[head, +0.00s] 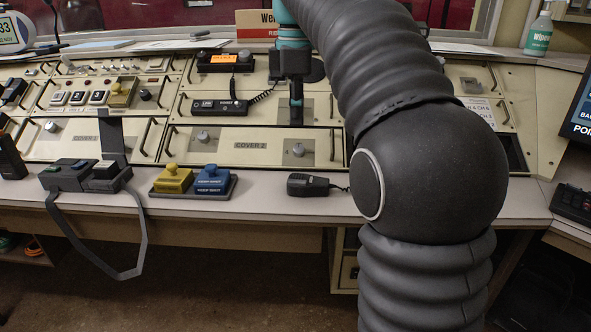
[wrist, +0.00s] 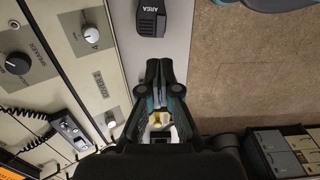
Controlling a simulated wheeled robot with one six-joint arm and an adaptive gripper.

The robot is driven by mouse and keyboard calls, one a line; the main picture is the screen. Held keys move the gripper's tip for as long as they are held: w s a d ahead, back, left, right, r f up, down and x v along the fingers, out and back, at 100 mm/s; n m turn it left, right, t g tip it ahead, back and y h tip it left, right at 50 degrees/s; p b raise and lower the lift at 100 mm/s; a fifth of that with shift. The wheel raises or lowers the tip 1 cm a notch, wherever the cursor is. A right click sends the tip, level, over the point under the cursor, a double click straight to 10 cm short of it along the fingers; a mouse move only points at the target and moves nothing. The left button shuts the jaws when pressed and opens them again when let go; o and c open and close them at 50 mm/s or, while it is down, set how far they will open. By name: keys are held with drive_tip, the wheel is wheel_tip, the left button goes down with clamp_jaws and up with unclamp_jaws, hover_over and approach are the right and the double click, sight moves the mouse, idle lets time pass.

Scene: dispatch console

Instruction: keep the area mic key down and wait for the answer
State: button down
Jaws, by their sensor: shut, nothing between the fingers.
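The area mic is a black handset (head: 308,185) lying on the front ledge of the console. In the wrist view its end, lettered AREA (wrist: 151,18), is cut off by the top edge. My gripper (head: 296,121) points down in the head view, with its fingers together and nothing between them. In the wrist view the closed fingertips (wrist: 159,68) are below the area mic in the picture, apart from it, with bare ledge between. No finger touches the mic's key. Their exact height above the ledge is hard to judge.
A yellow button (head: 172,178) and a blue button (head: 212,179) share a grey base left of the mic. A wired handset (head: 220,105) and a panel lettered COVER 2 (head: 250,146) lie behind. A grey loop strap (head: 100,250) hangs off the ledge at left.

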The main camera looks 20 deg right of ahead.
sight(297, 182)
wheel_tip(297, 182, down, 13)
drive_tip(key=shift+r+b, duration=0.2)
drive_tip(key=shift+b, duration=1.05)
drive_tip(key=shift+f, duration=0.1)
drive_tip(key=shift+s+f, duration=0.1)
drive_tip(key=shift+f, duration=0.95)
idle(0.8)
drive_tip(key=shift+r+p, duration=0.45)
drive_tip(key=shift+r, duration=0.2)
wheel_tip(297, 182, up, 14)
drive_tip(key=p, duration=0.1)
drive_tip(key=shift+p, duration=0.3)
